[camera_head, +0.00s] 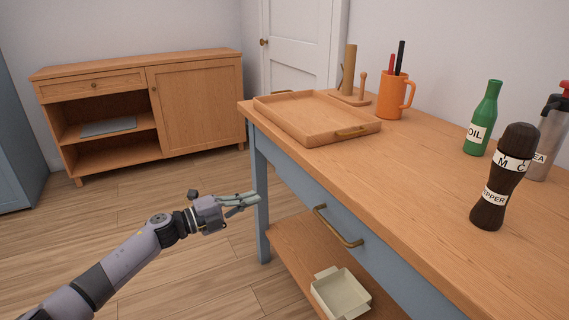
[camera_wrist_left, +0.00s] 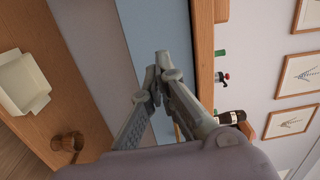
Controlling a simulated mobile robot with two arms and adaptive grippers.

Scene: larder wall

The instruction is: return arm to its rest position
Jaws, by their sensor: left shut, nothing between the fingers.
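My left arm (camera_head: 130,262) reaches in from the lower left in the head view. Its gripper (camera_head: 248,203) is in the air beside the blue leg of the wooden table (camera_head: 430,160), below the level of the tabletop. In the left wrist view the fingers of the left gripper (camera_wrist_left: 160,65) are shut with nothing between them, in front of the table's blue side. I cannot tell whether the fingers touch the table. My right gripper is in neither view.
On the tabletop stand a wooden tray (camera_head: 292,98), an orange mug (camera_head: 393,97), a green oil bottle (camera_head: 483,118) and a dark pepper mill (camera_head: 503,178). A cream dish (camera_head: 340,293) is on the lower shelf. A wooden cabinet (camera_head: 195,108) stands behind. The floor between is clear.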

